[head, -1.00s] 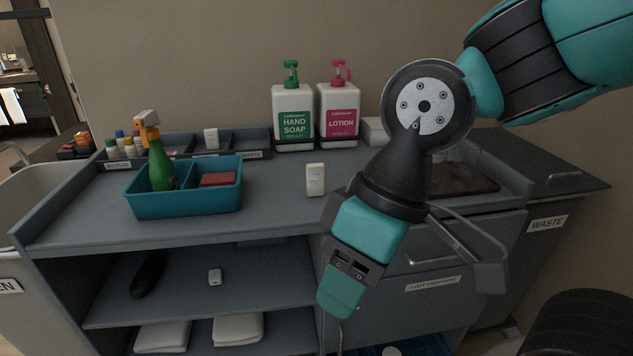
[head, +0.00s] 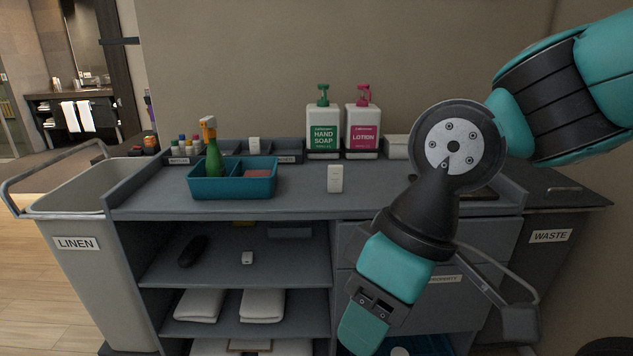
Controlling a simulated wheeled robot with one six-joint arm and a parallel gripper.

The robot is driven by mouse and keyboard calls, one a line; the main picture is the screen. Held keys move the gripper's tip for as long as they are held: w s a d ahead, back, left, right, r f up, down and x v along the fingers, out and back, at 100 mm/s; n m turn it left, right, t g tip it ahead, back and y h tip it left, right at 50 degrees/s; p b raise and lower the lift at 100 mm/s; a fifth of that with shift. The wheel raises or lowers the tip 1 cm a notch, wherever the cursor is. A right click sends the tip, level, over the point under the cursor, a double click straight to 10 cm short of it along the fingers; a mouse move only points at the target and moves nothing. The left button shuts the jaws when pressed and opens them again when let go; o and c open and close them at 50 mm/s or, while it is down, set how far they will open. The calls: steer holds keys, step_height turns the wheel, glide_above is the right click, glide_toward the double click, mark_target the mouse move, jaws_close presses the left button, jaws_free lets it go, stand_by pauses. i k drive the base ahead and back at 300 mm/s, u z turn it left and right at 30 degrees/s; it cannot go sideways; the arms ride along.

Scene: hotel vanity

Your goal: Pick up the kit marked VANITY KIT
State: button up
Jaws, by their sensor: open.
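A small white upright box (head: 335,179) stands on the grey counter, right of the blue caddy. A similar white box (head: 254,145) stands in the organiser tray at the back of the counter. Print on both is too small to read, so I cannot tell which is marked VANITY KIT. My gripper (head: 364,322) hangs in front of the cart's drawers, below counter height and right of the nearer box. It points down, is open and touches neither box. My arm hides part of the counter's right side.
A blue caddy (head: 205,188) holds a green spray bottle (head: 214,159) and a reddish item. Soap (head: 323,133) and lotion (head: 362,131) dispensers stand behind. Shelves below hold folded towels (head: 262,305). The linen bin (head: 85,270) and waste bin (head: 560,250) flank the cart.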

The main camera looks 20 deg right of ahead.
mark_target(335, 172)
steer(key=u, duration=0.15)
steer(key=i, duration=1.35)
steer(key=z, duration=0.75)
